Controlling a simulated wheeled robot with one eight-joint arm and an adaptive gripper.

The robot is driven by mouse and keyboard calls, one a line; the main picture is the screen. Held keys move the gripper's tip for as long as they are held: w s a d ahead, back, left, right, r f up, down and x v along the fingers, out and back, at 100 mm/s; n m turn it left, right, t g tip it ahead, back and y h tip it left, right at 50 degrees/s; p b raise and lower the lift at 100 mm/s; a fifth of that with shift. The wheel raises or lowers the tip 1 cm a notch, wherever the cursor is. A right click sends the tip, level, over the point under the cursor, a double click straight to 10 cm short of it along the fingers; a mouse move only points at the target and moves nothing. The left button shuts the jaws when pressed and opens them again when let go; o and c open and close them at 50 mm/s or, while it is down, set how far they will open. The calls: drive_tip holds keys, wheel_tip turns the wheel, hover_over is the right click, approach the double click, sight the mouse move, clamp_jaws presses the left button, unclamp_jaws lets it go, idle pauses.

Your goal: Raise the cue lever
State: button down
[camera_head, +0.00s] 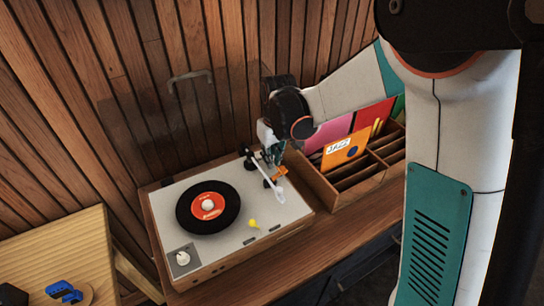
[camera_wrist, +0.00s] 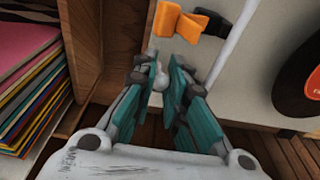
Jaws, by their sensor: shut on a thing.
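The record player (camera_head: 175,215) stands on a wooden counter, with its white tonearm (camera_head: 266,178) along the right side of the deck. My gripper (camera_head: 273,152) is low over the deck's right side, beside the tonearm. In the wrist view my gripper's teal fingers (camera_wrist: 160,80) are closed around a small pale rounded knob (camera_wrist: 160,76), which looks like the end of the cue lever. The fingers hide the rest of the lever. An orange piece (camera_wrist: 180,20) with a black end lies just beyond the fingertips, and the white tonearm (camera_wrist: 232,45) runs to their right.
A black record (camera_head: 208,207) with a red label lies on the platter. A wooden crate (camera_head: 335,194) of colourful sleeves stands close on the right. A clear lid with a grey handle (camera_head: 190,77) is up at the back. A yellow knob (camera_head: 253,223) sits near the front.

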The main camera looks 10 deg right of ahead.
drive_tip(key=c, duration=1.6)
unclamp_jaws()
drive_tip(key=r, duration=0.4)
drive_tip(key=s+r, duration=0.1)
drive_tip(key=r, duration=0.7)
drive_tip(key=shift+s+d, duration=0.25)
drive_tip(key=shift+d, duration=0.05)
